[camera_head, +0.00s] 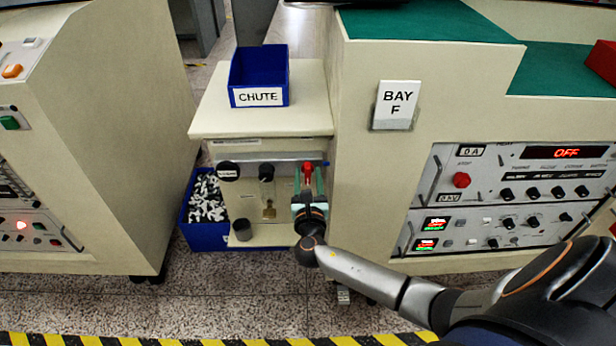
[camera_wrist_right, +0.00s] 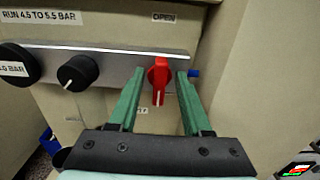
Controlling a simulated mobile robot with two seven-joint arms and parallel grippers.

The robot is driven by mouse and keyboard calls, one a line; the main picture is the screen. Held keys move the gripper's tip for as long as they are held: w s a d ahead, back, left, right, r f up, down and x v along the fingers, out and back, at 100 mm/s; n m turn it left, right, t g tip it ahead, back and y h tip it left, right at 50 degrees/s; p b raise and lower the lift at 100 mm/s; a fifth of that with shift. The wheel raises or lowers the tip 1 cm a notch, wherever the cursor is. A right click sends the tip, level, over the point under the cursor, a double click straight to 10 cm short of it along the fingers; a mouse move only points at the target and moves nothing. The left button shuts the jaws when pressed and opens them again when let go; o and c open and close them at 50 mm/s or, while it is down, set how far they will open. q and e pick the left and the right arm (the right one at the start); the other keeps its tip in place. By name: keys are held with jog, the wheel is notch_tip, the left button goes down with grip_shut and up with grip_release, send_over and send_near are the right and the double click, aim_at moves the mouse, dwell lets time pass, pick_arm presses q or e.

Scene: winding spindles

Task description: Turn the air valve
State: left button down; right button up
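The air valve's red handle (camera_head: 307,168) is on the grey strip at the front of the cream cabinet. In the right wrist view the red handle (camera_wrist_right: 158,75) points downward, with a white mark near its lower end, below an "OPEN" label. My right gripper (camera_head: 308,180) is at the valve. In the wrist view its green fingers (camera_wrist_right: 161,72) are open, one on each side of the handle, with gaps showing. Whether the tips reach past the handle's face is hard to tell. My left gripper is not in view.
A black knob (camera_wrist_right: 78,73) and a round black gauge (camera_head: 228,171) sit left of the valve on the strip. A blue "CHUTE" bin (camera_head: 259,97) stands on top. The "BAY F" console wall (camera_head: 370,170) rises close on the right. A blue crate (camera_head: 205,237) stands below left.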

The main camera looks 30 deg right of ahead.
grip_shut()
dwell(0.4)
